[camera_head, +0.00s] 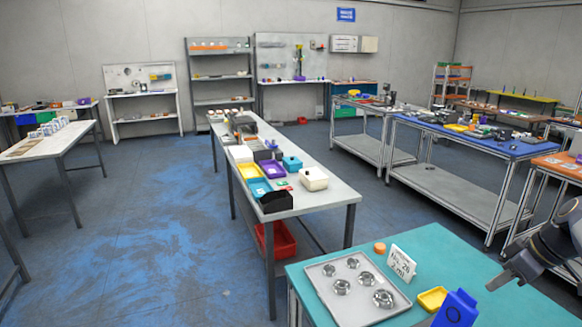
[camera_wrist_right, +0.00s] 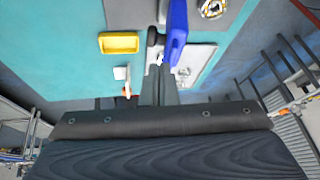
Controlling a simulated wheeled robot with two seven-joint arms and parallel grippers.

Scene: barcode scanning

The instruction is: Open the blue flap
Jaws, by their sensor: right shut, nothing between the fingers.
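A blue piece (camera_head: 455,310) with a dark ring mark on its face stands at the front edge of the teal table, partly cut off by the bottom of the head view. I cannot tell for sure whether this is the blue flap. A blue part (camera_wrist_right: 177,30) also shows just beyond the fingers in the right wrist view. My right gripper (camera_head: 497,282) is above the table, to the right of the blue piece, shut and empty. In the right wrist view its fingers (camera_wrist_right: 159,75) overlap a dark knob beside the blue part; contact is unclear. My left gripper is out of view.
On the teal table (camera_head: 440,248) are a grey tray (camera_head: 318,271) with several round metal parts, a white sign (camera_head: 402,263), an orange round piece (camera_head: 380,248) and a yellow tray (camera_head: 432,299). The table's back right is clear. Other workbenches stand farther off.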

